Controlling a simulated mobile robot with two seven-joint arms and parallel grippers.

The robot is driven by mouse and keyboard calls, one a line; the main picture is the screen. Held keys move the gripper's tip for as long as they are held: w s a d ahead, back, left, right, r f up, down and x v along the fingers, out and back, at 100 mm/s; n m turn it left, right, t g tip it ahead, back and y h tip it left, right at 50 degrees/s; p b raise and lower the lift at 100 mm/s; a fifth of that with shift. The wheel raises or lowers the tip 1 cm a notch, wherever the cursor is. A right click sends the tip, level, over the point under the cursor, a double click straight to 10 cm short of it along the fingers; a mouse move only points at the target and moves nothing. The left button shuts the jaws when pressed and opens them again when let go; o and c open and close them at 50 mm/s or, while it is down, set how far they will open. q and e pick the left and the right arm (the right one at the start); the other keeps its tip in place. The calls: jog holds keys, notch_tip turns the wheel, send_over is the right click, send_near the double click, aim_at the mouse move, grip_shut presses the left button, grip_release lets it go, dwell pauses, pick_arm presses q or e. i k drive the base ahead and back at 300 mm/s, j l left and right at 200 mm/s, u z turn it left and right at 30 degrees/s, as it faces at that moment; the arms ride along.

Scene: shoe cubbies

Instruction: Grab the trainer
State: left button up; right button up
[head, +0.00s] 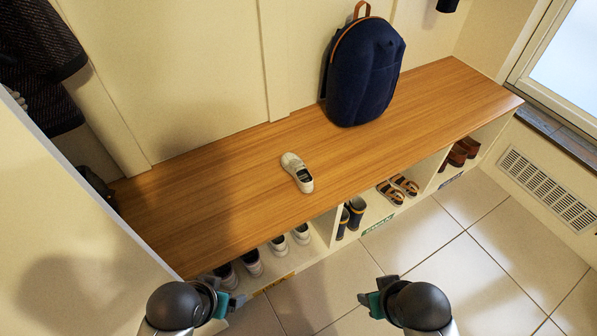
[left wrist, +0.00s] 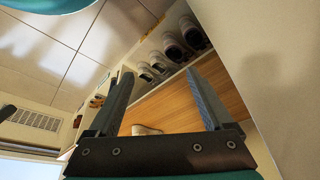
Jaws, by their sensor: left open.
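A single pale grey-white trainer (head: 297,171) sits on top of the wooden bench (head: 226,187), left of the backpack. My left gripper (head: 234,300) is low in the head view, in front of the bench and apart from the trainer. In the left wrist view its two fingers (left wrist: 158,74) are spread with nothing held between them. A light shoe (left wrist: 147,130), which looks like the trainer, shows low between the fingers on the wood. My right gripper (head: 370,296) is low, right of the left one, over the floor, and holds nothing visible; its jaw gap is unclear.
A navy backpack (head: 365,73) stands on the bench. Cubbies below hold white shoes (head: 289,240), dark boots (head: 350,215), sandals (head: 397,189) and brown shoes (head: 462,151). A wall panel (head: 60,215) closes the left side. Tiled floor (head: 430,240) in front is clear.

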aim_at(291, 163)
jog(key=i+l+u, duration=0.4)
jog(key=l, duration=0.25)
jog(key=i+l+u, duration=0.2)
jog(key=l, duration=0.15)
jog(key=k, duration=0.05)
